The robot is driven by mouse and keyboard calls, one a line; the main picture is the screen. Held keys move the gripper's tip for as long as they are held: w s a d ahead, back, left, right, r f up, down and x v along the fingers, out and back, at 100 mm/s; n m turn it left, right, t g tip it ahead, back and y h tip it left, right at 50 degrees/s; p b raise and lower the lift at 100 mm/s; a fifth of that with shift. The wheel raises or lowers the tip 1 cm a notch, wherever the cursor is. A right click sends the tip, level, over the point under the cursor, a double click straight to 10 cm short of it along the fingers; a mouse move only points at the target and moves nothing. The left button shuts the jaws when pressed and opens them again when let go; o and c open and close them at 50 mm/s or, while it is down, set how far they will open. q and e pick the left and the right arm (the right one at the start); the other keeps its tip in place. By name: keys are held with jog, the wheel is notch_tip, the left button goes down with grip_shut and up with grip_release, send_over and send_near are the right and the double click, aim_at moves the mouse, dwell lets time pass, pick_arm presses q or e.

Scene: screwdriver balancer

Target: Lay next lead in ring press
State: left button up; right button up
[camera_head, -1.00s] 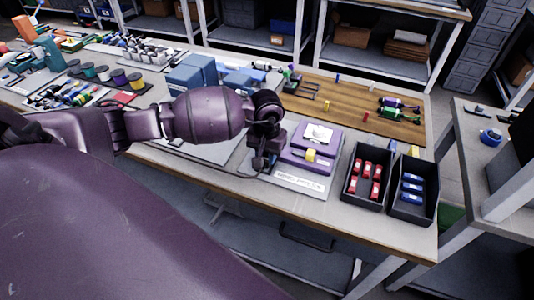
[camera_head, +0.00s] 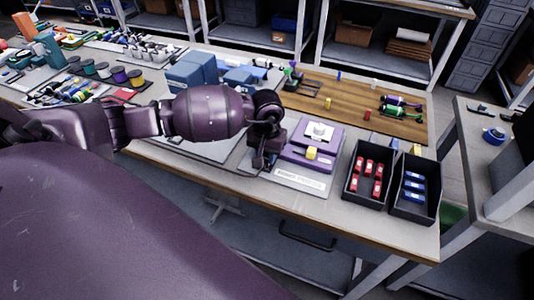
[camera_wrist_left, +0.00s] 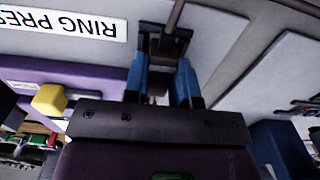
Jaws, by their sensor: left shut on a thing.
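The ring press (camera_head: 327,138) is a purple unit with a pale knob on top and a yellow block at its front. Its purple body (camera_wrist_left: 85,72), yellow block and "RING PRESS" label also show in the left wrist view. My left gripper (camera_head: 262,163) is low beside the press, on its left. In the left wrist view its blue fingers (camera_wrist_left: 163,75) are shut on a small dark piece, seemingly the lead (camera_wrist_left: 174,18), with a brown strand running up from it. The exact grip is partly hidden. My right gripper is not in view.
Right of the press stand a black bin (camera_head: 352,193) of red parts and a black bin (camera_head: 402,208) of blue parts. A wooden board (camera_head: 350,108) with small tools lies behind. Blue boxes (camera_head: 197,70) and spools are to the left. The table's front edge is close.

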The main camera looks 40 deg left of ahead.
pick_arm(q)
jog(key=o, duration=1)
jog(key=shift+c, duration=0.2)
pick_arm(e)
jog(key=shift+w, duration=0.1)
pick_arm(q)
jog(key=shift+r, duration=0.35)
notch_tip(320, 180, up, 9)
jog(key=shift+f, duration=0.15)
jog(key=shift+r, duration=0.75)
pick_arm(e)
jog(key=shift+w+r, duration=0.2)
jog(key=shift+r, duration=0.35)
